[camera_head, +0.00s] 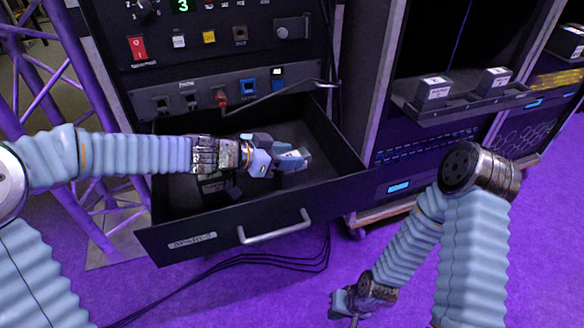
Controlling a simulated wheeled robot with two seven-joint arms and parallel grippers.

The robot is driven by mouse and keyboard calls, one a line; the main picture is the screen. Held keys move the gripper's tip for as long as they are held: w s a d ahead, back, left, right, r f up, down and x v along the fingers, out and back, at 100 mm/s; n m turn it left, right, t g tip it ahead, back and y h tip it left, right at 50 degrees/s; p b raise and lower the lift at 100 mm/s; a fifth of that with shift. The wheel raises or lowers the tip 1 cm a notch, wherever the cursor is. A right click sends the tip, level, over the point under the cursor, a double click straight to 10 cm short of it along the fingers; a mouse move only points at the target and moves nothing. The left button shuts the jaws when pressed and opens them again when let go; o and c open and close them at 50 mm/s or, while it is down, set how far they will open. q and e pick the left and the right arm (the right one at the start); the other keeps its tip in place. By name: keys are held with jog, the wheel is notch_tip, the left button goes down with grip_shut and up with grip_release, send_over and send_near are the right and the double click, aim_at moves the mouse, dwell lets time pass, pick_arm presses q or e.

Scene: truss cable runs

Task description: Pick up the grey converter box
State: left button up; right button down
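An open black drawer (322,190) holds several small dark items. My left gripper (290,161) reaches into it from the left. A pale-labelled part shows at its fingertips, but I cannot tell whether this is a box or part of the gripper, nor whether the fingers are closed on anything. Two small grey boxes with white labels, a left one (434,94) and a right one (494,82), stand on a shelf at the right. I cannot read which box is the converter. My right gripper (345,305) hangs low over the purple floor, apart from everything; its finger opening is unclear.
A control panel (215,85) with a red cable plug (222,98) and a blue socket (248,88) is above the drawer. A loose black cable hangs nearby. The drawer has a front handle (275,229). A purple-lit truss (45,75) stands left. The floor (240,300) has black cables.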

pick_arm(q)
jog(key=c, duration=0.7)
notch_tip(320, 180, up, 10)
jog(key=p, duration=0.3)
jog(key=shift+c, duration=0.2)
dwell(0.4)
